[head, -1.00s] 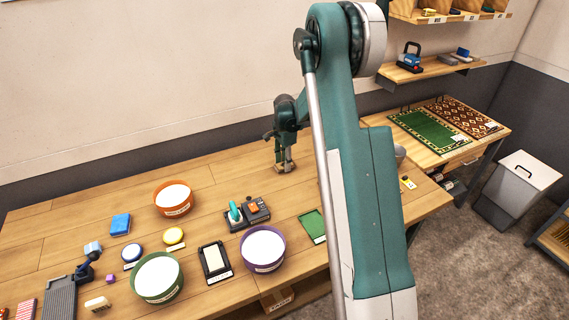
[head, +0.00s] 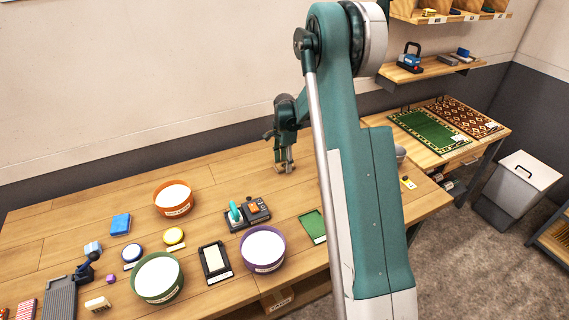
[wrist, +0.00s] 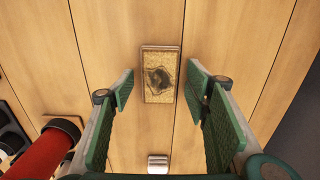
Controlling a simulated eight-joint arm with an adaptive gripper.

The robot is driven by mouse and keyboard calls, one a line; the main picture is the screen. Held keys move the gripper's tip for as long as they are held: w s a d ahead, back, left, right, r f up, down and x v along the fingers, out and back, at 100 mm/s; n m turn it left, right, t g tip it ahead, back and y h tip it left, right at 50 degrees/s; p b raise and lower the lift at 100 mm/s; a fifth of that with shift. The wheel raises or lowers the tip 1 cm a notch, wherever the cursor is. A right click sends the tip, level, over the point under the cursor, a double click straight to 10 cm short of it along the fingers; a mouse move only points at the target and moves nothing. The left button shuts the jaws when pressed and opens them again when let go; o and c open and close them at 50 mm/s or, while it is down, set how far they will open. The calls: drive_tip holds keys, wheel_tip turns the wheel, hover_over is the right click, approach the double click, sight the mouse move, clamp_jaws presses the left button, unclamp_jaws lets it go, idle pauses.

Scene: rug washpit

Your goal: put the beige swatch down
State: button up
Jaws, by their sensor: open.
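The beige swatch (wrist: 160,66) lies flat on the wooden table in the wrist view, a small rectangle with a brown edge and a dark stain in its middle. My gripper (wrist: 160,90) is open, with one green-padded finger on each side of the swatch and a clear gap to both. In the head view my gripper (head: 284,168) is low over the back part of the table. The swatch cannot be made out clearly there, as the fingers are in front of it.
In the wrist view a red cylinder (wrist: 45,150) is at lower left and a small metallic piece (wrist: 158,163) at the bottom. In the head view an orange bowl (head: 174,198), purple bowl (head: 263,265) and green bowl (head: 158,292) stand left and front. Bare wood surrounds the swatch.

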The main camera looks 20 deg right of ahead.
sight(284, 166)
wheel_tip(284, 166, up, 12)
drive_tip(key=shift+p, duration=0.35)
drive_tip(key=shift+f, duration=0.1)
idle(0.4)
drive_tip(key=s+a+r+n+t, duration=0.2)
drive_tip(key=s+a+r+n, duration=0.2)
drive_tip(key=s+a+r, duration=0.5)
drive_tip(key=s+a+r+n+t, duration=0.1)
drive_tip(key=s+a+r+n, duration=0.4)
drive_tip(key=s+r, duration=0.65)
drive_tip(key=s+a+n+t, duration=0.1)
drive_tip(key=s+a+n, duration=0.1)
drive_tip(key=s, duration=0.6)
drive_tip(key=s+a+f+n+t, duration=0.1)
drive_tip(key=s+a+n, duration=0.2)
drive_tip(key=s, duration=0.5)
drive_tip(key=s+a+f+n+t, duration=0.1)
drive_tip(key=s+a+n+t, duration=0.1)
drive_tip(key=s, duration=0.7)
drive_tip(key=shift+a+n, duration=0.45)
drive_tip(key=shift+n, duration=0.55)
